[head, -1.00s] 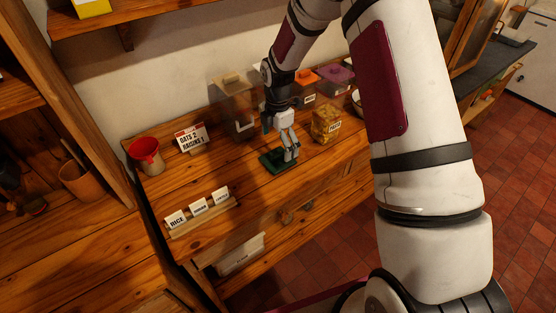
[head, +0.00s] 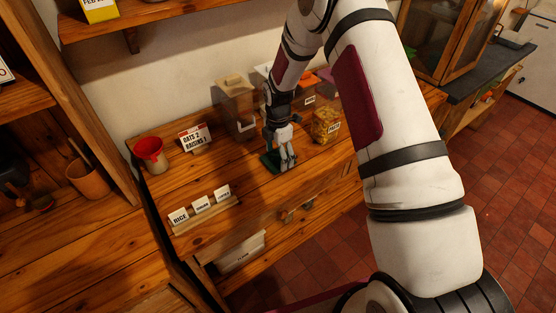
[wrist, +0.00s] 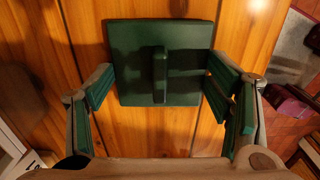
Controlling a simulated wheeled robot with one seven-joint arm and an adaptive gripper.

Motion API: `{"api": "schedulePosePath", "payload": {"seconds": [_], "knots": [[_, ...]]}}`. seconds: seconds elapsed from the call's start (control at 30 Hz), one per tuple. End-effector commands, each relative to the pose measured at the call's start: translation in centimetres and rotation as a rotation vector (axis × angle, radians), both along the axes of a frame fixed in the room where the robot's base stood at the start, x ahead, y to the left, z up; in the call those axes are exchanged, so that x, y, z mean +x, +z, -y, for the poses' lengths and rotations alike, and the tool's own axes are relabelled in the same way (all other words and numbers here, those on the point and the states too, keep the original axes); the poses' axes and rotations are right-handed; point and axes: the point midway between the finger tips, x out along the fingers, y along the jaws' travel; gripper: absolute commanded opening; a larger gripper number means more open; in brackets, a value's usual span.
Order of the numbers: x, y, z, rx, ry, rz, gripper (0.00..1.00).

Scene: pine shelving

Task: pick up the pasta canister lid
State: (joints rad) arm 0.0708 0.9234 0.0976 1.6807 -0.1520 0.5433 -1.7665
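The pasta canister lid (wrist: 135,80) is a dark green square with a raised bar handle across its middle. It lies flat on the pine counter, and in the head view a green edge of it (head: 268,160) shows beside my gripper. My gripper (wrist: 165,100) is open, with its green-padded fingers on the left and right of the lid and its handle between them. My gripper also shows in the head view (head: 283,164), low over the lid. The pasta canister (head: 326,126), full of yellow pasta and labelled, stands to the right, without a lid on top.
A clear bin with a wooden-knobbed lid (head: 236,105) stands behind my gripper. A card reading oats 2, raisins 1 (head: 195,138), a red-topped cup (head: 151,154) and a rack of name cards (head: 203,208) are to the left. Bare counter lies between the rack and the lid.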

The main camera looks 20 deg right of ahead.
Motion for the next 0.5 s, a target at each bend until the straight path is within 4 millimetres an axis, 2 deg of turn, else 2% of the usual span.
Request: {"api": "schedulePosePath", "payload": {"seconds": [0.1,0.5], "knots": [[-0.09,-0.33,-0.02,0.0,0.0,-0.002,0.47],[-0.16,-0.51,-0.05,0.001,0.0,-0.006,0.47]]}}
